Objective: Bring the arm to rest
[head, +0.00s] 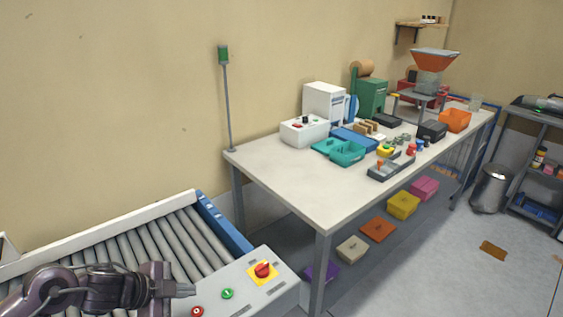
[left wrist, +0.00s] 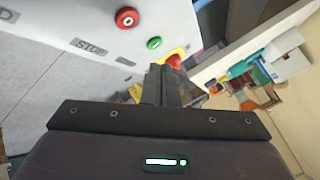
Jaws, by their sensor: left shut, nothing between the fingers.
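My left gripper (head: 186,290) is at the lower left of the head view, held above the end of the roller conveyor, just left of the control box. Its fingers are closed together with nothing between them. In the left wrist view the shut fingers (left wrist: 167,86) point toward the control box and the table beyond. My right gripper is not in view.
The control box (head: 245,290) carries a red-and-yellow switch (head: 262,270), a green button (head: 227,293) and a red button (head: 197,311). The roller conveyor (head: 130,250) lies behind my left arm. A white table (head: 270,180) holds trays and machines. Coloured bins stand underneath.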

